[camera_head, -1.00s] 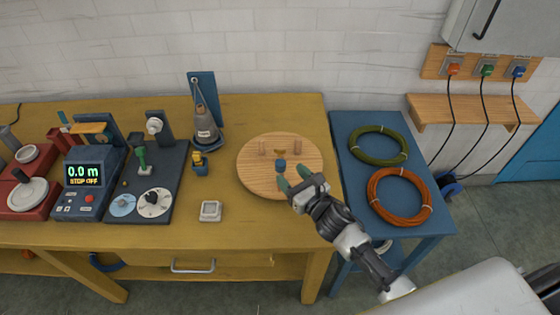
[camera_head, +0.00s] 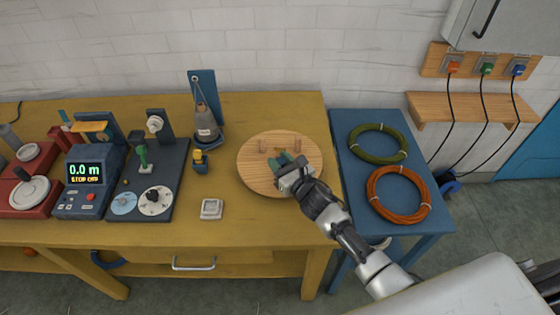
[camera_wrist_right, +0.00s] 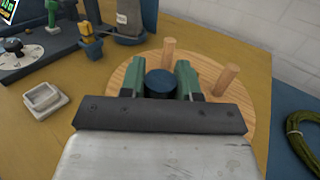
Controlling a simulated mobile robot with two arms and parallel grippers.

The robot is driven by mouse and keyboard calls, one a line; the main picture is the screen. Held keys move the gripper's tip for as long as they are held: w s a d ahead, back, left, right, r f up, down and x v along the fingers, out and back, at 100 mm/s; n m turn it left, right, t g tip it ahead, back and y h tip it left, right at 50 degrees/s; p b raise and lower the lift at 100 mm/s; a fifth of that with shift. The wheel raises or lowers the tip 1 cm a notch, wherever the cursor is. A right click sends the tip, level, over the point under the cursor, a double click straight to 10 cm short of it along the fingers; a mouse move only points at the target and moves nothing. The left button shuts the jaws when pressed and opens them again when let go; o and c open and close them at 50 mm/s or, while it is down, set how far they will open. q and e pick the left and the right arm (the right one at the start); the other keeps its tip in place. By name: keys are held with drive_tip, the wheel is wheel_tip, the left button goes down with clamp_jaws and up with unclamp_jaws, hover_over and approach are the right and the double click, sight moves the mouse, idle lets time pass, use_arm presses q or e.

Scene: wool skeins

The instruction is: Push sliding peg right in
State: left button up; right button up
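A round wooden board (camera_head: 252,173) lies on the right end of the yellow workbench. Two upright wooden pegs stand on it, a left one (camera_head: 263,146) and a right one (camera_head: 297,144); they also show in the right wrist view, one at the middle (camera_wrist_right: 168,50) and one farther right (camera_wrist_right: 226,80). My right gripper (camera_head: 281,160) is low over the board. In the wrist view its green fingers (camera_wrist_right: 160,80) stand on both sides of a round dark blue knob (camera_wrist_right: 160,84) and appear closed on it. The knob's lower part is hidden. My left gripper is out of view.
A small pale square dish (camera_head: 211,209) and a blue-yellow fixture (camera_head: 200,162) stand left of the board. A grey cone on a stand (camera_head: 205,122) is behind. A blue table (camera_head: 365,215) with green (camera_head: 378,143) and orange (camera_head: 398,194) coils is to the right.

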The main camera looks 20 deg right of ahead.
clamp_jaws()
drive_tip(key=shift+w+d+f+b, duration=0.1)
drive_tip(key=shift+w+d+b, duration=0.05)
drive_tip(key=shift+w+b, duration=0.25)
drive_tip(key=w+b, duration=0.1)
drive_tip(key=w, duration=0.1)
drive_tip(key=w+d+b, duration=0.1)
drive_tip(key=w, duration=0.1)
drive_tip(key=shift+d+b, duration=0.1)
drive_tip(key=shift+b, duration=0.2)
drive_tip(key=o, duration=0.8)
unclamp_jaws()
